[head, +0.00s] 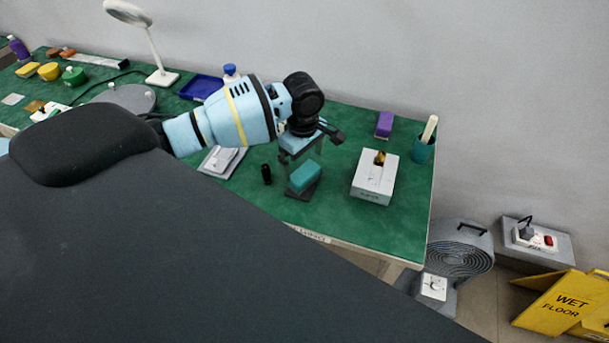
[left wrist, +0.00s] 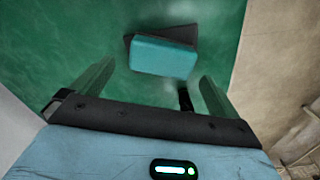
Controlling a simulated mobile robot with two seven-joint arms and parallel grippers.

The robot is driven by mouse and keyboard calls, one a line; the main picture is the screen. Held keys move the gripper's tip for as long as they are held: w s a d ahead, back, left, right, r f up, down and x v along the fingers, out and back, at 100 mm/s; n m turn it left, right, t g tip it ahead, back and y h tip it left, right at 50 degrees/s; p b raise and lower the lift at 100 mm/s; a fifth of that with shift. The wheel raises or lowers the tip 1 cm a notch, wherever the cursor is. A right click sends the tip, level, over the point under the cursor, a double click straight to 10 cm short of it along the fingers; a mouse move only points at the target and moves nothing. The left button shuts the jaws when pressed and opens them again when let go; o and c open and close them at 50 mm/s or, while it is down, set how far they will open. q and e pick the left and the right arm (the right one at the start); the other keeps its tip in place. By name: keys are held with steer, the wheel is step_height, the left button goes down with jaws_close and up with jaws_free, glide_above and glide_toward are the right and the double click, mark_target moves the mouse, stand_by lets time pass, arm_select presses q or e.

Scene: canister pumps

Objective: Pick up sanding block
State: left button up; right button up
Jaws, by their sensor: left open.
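The sanding block appears to be the teal block (head: 304,176) on a dark grey base, resting on the green table near its front edge. In the left wrist view the teal block (left wrist: 163,57) lies beyond the fingertips, roughly centred between them, with its dark base showing behind it. My left gripper (head: 298,158) is open and points down just above the block. Its fingers (left wrist: 155,85) stand apart, with nothing between them. My right gripper is in neither view.
A black cylinder (head: 266,174) stands just left of the block. A white tissue box (head: 374,178) is to its right, with a purple block (head: 384,124) and a teal cup (head: 423,150) farther back. A grey device (head: 222,161) lies to the left.

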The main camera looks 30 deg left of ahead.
mark_target(304, 171)
arm_select(q)
steer(key=f, duration=0.4)
steer(key=shift+s+d+f, duration=0.15)
steer(key=shift+d+f, duration=0.05)
steer(key=shift+f, duration=0.15)
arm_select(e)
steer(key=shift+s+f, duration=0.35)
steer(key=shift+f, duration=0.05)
arm_select(q)
steer(key=c, duration=1)
steer(key=shift+r, duration=0.15)
